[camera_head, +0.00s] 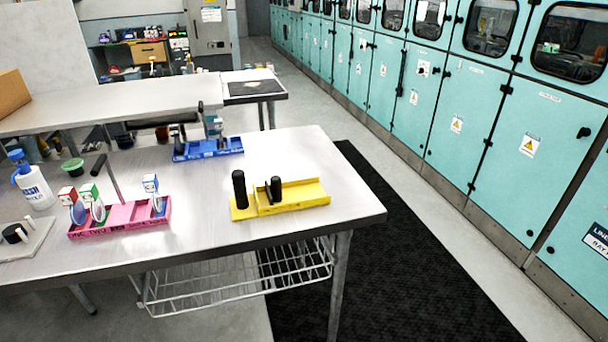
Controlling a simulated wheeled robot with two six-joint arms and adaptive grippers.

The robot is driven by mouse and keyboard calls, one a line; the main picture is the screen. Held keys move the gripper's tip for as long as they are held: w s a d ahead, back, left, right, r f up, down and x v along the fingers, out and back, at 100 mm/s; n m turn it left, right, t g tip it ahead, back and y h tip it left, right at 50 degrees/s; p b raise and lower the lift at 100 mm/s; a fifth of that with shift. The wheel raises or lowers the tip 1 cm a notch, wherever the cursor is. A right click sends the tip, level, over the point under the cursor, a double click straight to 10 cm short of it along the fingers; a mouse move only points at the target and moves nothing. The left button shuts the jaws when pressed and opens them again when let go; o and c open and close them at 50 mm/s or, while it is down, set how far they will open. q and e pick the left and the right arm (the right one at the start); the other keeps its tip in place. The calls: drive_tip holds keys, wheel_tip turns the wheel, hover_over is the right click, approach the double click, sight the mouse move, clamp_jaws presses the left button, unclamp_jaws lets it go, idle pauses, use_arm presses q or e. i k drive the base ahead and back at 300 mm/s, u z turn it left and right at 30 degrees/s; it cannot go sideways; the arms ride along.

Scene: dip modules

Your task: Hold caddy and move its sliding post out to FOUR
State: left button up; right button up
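A yellow caddy (303,192) sits on the metal table, right of centre. A thick black upright post (239,189) stands at its left end. A shorter black post (274,190) stands close to the right of it, near the start of the yellow trough. Small marks run along the caddy's front edge but are too small to read, so I cannot make out FOUR. Neither of my grippers shows in this view.
A pink tray (120,224) with several upright items stands at the left, and a blue tray (226,147) behind. The table (240,256) is clear around the yellow caddy.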

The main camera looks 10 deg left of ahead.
sight(276, 196)
drive_tip(key=u, duration=0.4)
drive_tip(key=i, duration=1)
drive_tip(key=u, duration=0.6)
